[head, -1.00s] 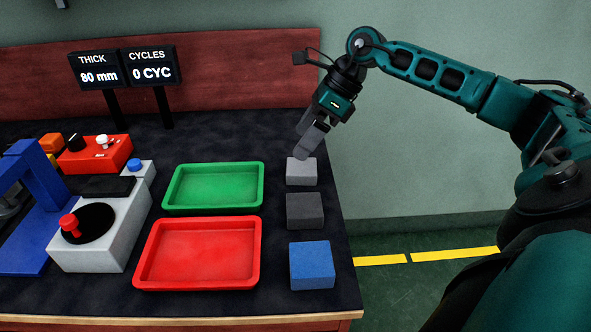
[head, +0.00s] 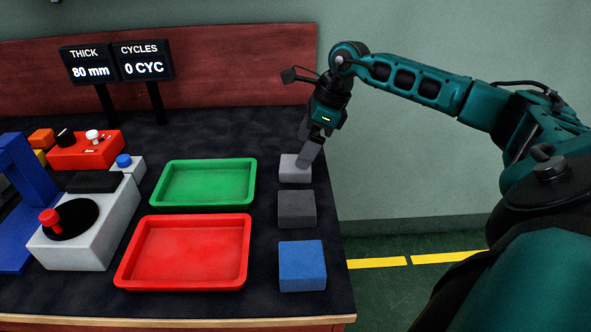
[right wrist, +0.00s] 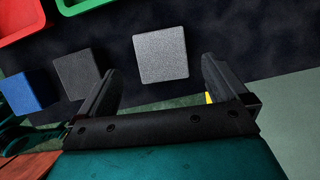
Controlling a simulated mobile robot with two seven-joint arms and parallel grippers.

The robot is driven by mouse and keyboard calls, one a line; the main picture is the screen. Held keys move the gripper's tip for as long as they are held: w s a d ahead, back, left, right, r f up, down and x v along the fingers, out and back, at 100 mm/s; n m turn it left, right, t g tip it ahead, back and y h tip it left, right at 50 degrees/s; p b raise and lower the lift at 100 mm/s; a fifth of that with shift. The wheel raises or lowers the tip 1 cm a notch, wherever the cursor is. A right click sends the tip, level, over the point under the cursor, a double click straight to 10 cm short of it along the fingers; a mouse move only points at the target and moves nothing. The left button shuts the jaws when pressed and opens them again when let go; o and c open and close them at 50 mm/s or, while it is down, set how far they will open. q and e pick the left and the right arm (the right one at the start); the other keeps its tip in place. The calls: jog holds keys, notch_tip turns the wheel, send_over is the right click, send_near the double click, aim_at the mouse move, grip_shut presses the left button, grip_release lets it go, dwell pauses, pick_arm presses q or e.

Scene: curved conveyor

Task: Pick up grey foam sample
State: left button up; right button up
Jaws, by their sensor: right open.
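The light grey foam block (head: 294,170) sits on the dark tabletop, the farthest of three foam blocks in a column. My right gripper (head: 308,155) is just above and at the right side of it in the head view, pointing down. In the right wrist view the light grey block (right wrist: 160,55) shows between and beyond the open fingers of the gripper (right wrist: 160,85). Nothing is held. A dark grey block (head: 297,209) and a blue block (head: 302,266) lie nearer. My left gripper is not in view.
A green tray (head: 163,202) and a red tray (head: 122,281) stand left of the blocks. A press machine with a red knob (head: 49,219) is farther left. Two display signs (head: 117,63) stand behind. The table's right edge is close beside the blocks.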

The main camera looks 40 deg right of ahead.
jog(key=b+x, duration=0.1)
jog(key=x, duration=0.4)
jog(key=shift+d, duration=0.2)
jog(key=shift+s, duration=0.1)
jog(key=c, duration=1)
